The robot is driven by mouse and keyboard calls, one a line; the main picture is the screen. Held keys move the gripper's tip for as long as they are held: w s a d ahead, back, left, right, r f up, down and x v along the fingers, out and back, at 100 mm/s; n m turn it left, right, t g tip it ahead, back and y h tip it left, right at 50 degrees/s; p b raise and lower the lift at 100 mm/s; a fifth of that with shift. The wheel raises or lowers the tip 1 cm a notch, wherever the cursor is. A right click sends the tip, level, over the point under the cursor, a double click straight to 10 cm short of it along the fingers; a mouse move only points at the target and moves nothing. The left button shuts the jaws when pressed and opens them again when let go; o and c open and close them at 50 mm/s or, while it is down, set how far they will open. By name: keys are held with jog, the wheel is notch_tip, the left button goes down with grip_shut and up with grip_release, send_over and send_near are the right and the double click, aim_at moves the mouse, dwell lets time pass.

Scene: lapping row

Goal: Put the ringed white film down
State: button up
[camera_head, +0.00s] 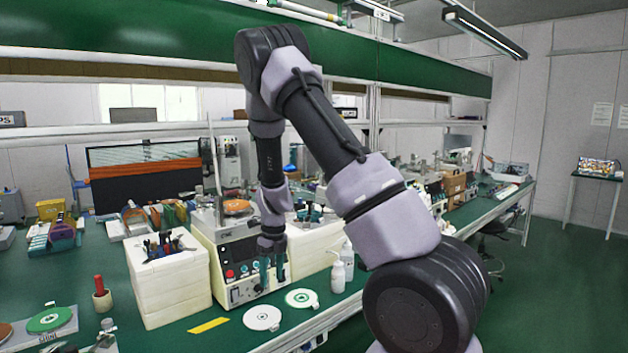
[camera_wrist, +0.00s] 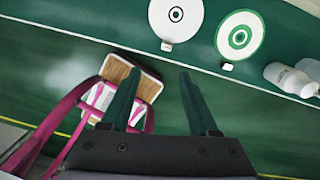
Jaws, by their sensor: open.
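Two white discs lie flat and side by side on the green bench. One is white with a small dark ring at its centre (camera_wrist: 176,14); it also shows in the head view (camera_head: 262,318). The other is white with a green ring (camera_wrist: 239,37), to its right, also in the head view (camera_head: 301,298). I cannot tell for certain which is the ringed white film. My gripper (camera_head: 273,275) points down above the bench front, in front of the control box. In the wrist view my gripper (camera_wrist: 159,76) is open, with nothing between its fingers; both discs are beyond the fingertips.
White bottles (camera_head: 338,276) stand right of the discs. A control box (camera_head: 237,272) and white drawers holding tools (camera_head: 172,286) stand behind and left. A yellow strip (camera_head: 208,325) lies on the bench. A brown item with pink straps (camera_wrist: 146,86) is below the bench edge.

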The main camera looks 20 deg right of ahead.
jog(key=s+r+n+t+y, duration=0.1)
jog(key=s+r+n, duration=0.25)
jog(key=r, duration=0.45)
jog(key=s+d+r+n+t+y, duration=0.1)
jog(key=s+r+n, duration=0.1)
jog(key=r+n, duration=0.5)
jog(key=s+r+n+t+y, duration=0.1)
jog(key=s+r+n, duration=0.15)
jog(key=r, duration=0.75)
jog(key=s+d+r+n+t+h, duration=0.1)
jog(key=s+r+n+t, duration=0.1)
jog(key=s+r+n, duration=0.3)
jog(key=s+d+r+n+t, duration=0.1)
jog(key=s+r+n, duration=0.5)
jog(key=s, duration=0.6)
jog(key=shift+s+d+r+n+t+h, duration=0.15)
jog(key=shift+d+n+t+h, duration=0.25)
jog(key=shift+d+n, duration=0.5)
jog(key=shift+a, duration=0.15)
